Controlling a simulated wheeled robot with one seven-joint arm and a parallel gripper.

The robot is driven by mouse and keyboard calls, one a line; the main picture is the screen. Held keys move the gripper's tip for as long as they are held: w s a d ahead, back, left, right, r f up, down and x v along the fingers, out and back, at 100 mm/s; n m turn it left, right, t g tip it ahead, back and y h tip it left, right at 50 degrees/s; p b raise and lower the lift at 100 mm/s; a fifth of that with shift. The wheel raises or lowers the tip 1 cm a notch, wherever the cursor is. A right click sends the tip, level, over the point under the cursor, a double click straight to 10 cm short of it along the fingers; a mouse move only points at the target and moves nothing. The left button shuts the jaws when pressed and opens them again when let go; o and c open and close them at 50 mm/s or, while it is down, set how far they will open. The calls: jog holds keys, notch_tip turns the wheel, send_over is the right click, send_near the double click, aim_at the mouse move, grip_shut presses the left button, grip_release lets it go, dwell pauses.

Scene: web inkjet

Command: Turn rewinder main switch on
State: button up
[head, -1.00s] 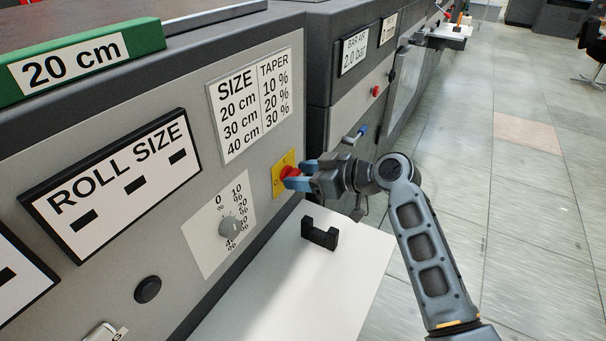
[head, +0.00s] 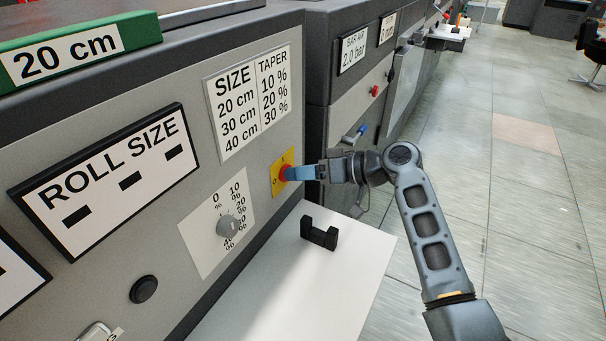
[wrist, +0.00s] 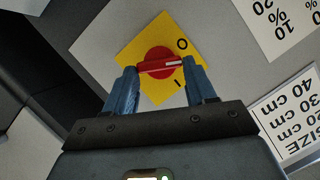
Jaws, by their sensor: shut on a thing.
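The main switch is a red knob (wrist: 158,64) on a yellow plate (head: 278,184) marked O and I, on the grey machine panel. My gripper (head: 291,173) reaches it from the right, with its blue fingers shut on the knob's red handle. In the wrist view the yellow plate (wrist: 132,52) lies tilted, and a blue finger of my gripper (wrist: 160,72) stands at each end of the handle. The handle's white mark points between O and I. In the head view the fingers hide most of the knob.
A grey taper dial (head: 228,225) and a black button (head: 143,289) are left of and below the switch. A black U-shaped bracket (head: 319,234) stands on the white surface (head: 330,275) below. Open floor lies to the right.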

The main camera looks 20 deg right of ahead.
jog(key=m+y, duration=0.1)
jog(key=m, duration=0.2)
jog(key=f+m+y+b, duration=0.1)
jog(key=m+y, duration=0.1)
jog(key=m, duration=0.1)
jog(key=m+y+b, duration=0.1)
jog(key=m, duration=0.2)
jog(key=shift+w+d+f+y, duration=0.25)
jog(key=shift+d+y, duration=0.05)
jog(key=shift+d, duration=0.05)
jog(key=shift+m, duration=0.3)
jog(key=o, duration=1)
jog(key=shift+o, duration=0.2)
jog(key=b+v, duration=0.1)
jog(key=v, duration=0.7)
jog(key=shift+w, duration=0.1)
